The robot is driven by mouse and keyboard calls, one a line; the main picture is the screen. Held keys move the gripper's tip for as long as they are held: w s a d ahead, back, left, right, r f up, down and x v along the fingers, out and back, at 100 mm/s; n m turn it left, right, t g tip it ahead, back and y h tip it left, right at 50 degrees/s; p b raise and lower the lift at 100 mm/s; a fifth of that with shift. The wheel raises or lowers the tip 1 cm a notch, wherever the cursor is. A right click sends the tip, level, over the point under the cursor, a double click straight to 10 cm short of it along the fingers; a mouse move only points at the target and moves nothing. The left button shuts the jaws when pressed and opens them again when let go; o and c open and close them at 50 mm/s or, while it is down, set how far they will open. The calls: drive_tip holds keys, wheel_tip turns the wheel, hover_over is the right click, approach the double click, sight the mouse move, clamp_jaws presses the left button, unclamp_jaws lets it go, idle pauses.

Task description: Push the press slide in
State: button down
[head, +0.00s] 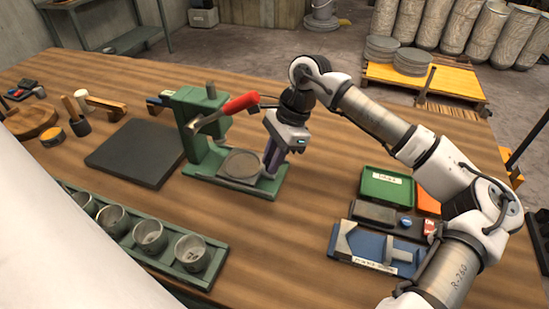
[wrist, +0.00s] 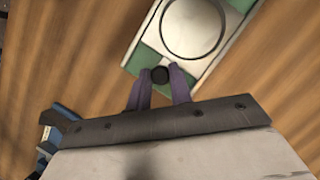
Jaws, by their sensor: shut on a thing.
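The green press (head: 205,125) stands mid-table with its red-handled lever (head: 238,104) pointing right. Its slide (head: 242,167), a pale plate with a round dish, lies on the green base in front of the press column, toward my gripper. In the wrist view the slide (wrist: 195,28) runs to the top edge. My gripper (head: 271,165) points down at the near end of the slide. In the head view the fingers hide the knob.
A dark flat mat (head: 135,152) lies left of the press. A green rack (head: 170,262) with several cups stands at the front left. A green tray (head: 387,187) and a blue fixture (head: 372,248) lie to the right. Wood between press and tray is clear.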

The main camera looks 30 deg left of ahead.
drive_tip(key=shift+s+a+f+b, duration=0.15)
drive_tip(key=shift+a+b, duration=0.15)
drive_tip(key=shift+a, duration=0.3)
drive_tip(key=shift+s+a+b, duration=0.15)
drive_tip(key=shift+a+b, duration=0.15)
drive_tip(key=shift+a, duration=0.45)
drive_tip(key=c, duration=1.3)
unclamp_jaws()
drive_tip(key=shift+d+r, duration=0.1)
drive_tip(key=shift+r, duration=0.1)
drive_tip(key=shift+o, duration=0.2)
drive_tip(key=b+v, duration=0.1)
drive_tip(key=v, duration=1.2)
drive_tip(key=shift+r+b, duration=0.35)
drive_tip(key=shift+b, duration=0.05)
drive_tip(key=shift+w+d, duration=0.15)
